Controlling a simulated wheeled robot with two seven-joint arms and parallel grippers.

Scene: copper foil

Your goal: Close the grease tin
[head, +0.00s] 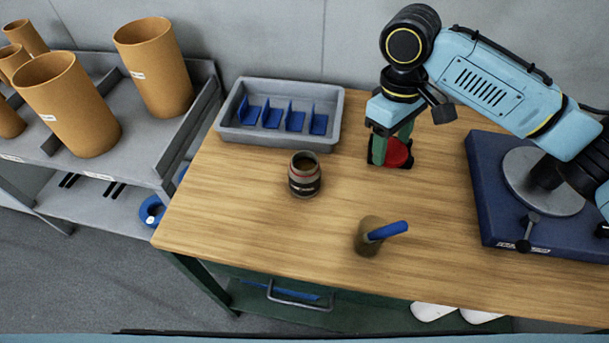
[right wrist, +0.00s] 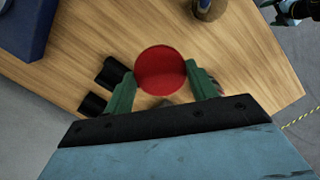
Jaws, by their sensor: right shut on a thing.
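The grease tin (head: 304,180) is a dark, round, open tin with a red band and brown inside its mouth. It stands upright near the middle of the wooden table. My right gripper (head: 391,150) is to the right of the tin and a little farther back, apart from it. Its green fingers are shut on a round red lid (head: 398,153). In the right wrist view, the red lid (right wrist: 161,70) shows face-on between the fingertips (right wrist: 158,80). I cannot tell how high the lid is above the table. My left gripper does not show clearly.
A grey tray (head: 228,133) with blue dividers stands behind the tin. A brown pot (head: 367,240) with a blue handle stands in front, to the right. A blue base (head: 490,215) with a grey disc is at right. The wood between tin and lid is clear.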

